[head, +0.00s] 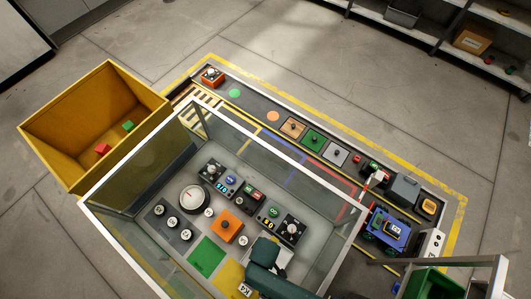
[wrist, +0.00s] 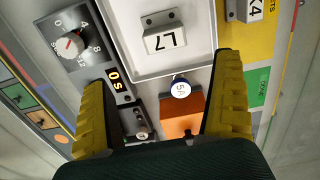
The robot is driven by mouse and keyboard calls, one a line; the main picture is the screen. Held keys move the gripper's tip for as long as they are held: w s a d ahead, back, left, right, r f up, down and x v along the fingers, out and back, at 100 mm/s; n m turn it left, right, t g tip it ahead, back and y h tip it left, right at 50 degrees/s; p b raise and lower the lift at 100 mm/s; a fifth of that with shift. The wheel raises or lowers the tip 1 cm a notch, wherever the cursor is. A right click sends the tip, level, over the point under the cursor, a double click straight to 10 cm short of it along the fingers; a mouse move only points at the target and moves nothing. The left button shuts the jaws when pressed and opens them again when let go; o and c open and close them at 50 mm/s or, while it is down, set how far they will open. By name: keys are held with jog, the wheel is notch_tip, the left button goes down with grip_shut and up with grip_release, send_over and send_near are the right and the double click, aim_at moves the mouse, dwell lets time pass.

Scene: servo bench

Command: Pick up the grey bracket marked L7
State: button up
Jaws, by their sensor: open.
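The grey bracket marked L7 (wrist: 166,39) lies in a white-rimmed tray (wrist: 196,62) at the top middle of the wrist view. Its label faces the camera, with a dark hole at each side. My gripper (wrist: 166,68) is open, its yellow fingers spread wide with nothing between the pads. The bracket lies beyond the fingertips, apart from them. In the head view my arm's dark teal end (head: 264,253) is over the bench near the front, and I cannot make out the L7 bracket there.
A bracket marked K4 (wrist: 243,9) lies on the yellow area at right. Glass walls with a white rim (head: 255,142) surround the panel.

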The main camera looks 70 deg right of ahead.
notch_tip(320, 180, down, 6)
jog(key=shift+b, duration=1.25)
jog(key=f+b, duration=0.2)
jog(key=f, duration=0.1)
jog(key=a+f+b, duration=0.1)
jog(key=f, duration=0.1)
jog(key=shift+b, duration=0.35)
jog(key=shift+d+r, duration=0.1)
jog(key=c, duration=1.3)
